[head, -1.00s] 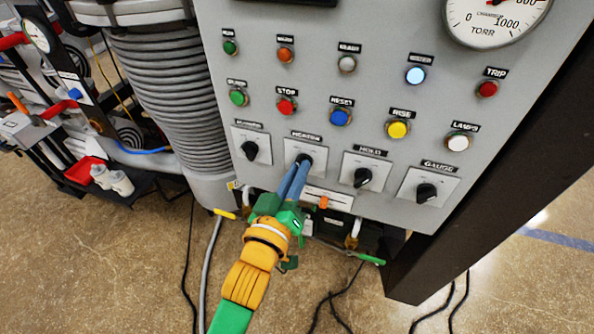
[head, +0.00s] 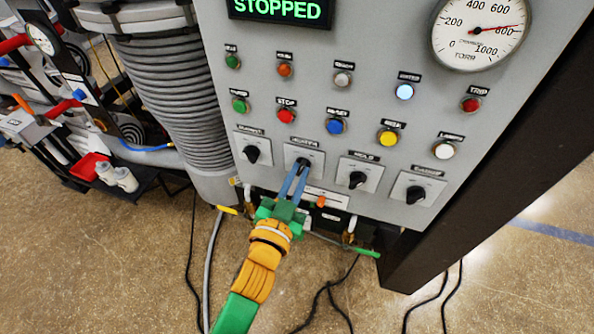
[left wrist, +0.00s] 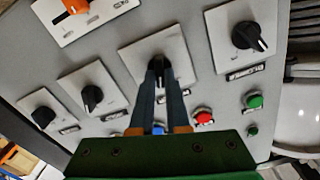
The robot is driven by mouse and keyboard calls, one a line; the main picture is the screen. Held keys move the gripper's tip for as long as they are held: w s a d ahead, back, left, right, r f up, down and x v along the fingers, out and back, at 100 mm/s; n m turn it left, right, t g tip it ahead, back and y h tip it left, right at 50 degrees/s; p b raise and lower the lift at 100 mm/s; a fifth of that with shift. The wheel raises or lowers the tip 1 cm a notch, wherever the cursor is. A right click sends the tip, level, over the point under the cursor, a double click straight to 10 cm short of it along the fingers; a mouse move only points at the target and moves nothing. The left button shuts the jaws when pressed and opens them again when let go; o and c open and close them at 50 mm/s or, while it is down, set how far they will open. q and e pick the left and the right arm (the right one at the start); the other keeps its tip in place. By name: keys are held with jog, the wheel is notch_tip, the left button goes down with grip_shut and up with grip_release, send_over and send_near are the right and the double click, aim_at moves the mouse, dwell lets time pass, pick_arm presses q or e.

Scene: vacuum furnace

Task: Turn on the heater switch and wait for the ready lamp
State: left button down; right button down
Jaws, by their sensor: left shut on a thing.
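The heater switch (head: 302,163) is a black rotary knob on a white plate, second from left in the switch row. My left gripper (head: 300,168) reaches up to it from below with its two blue-grey fingers shut on the knob. In the left wrist view the fingertips (left wrist: 160,72) close on either side of the knob (left wrist: 157,62) and hide part of it. The top lamp row has a dull white lamp (head: 342,80) whose label is too blurred to read, and a light-blue lamp (head: 405,91) that looks lit. My right gripper is out of view.
A display (head: 281,8) reads STOPPED. A round gauge (head: 479,30) is at upper right. Other black knobs (head: 251,155) (head: 358,179) sit close on both sides, with push buttons (head: 337,125) above. Hoses and cables lie on the floor below.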

pick_arm(q)
jog(key=shift+m+p, duration=0.3)
jog(key=shift+m, duration=0.8)
jog(key=c, duration=0.9)
grip_release()
jog(key=b+v, duration=0.1)
jog(key=v, duration=0.6)
jog(key=shift+b, duration=0.35)
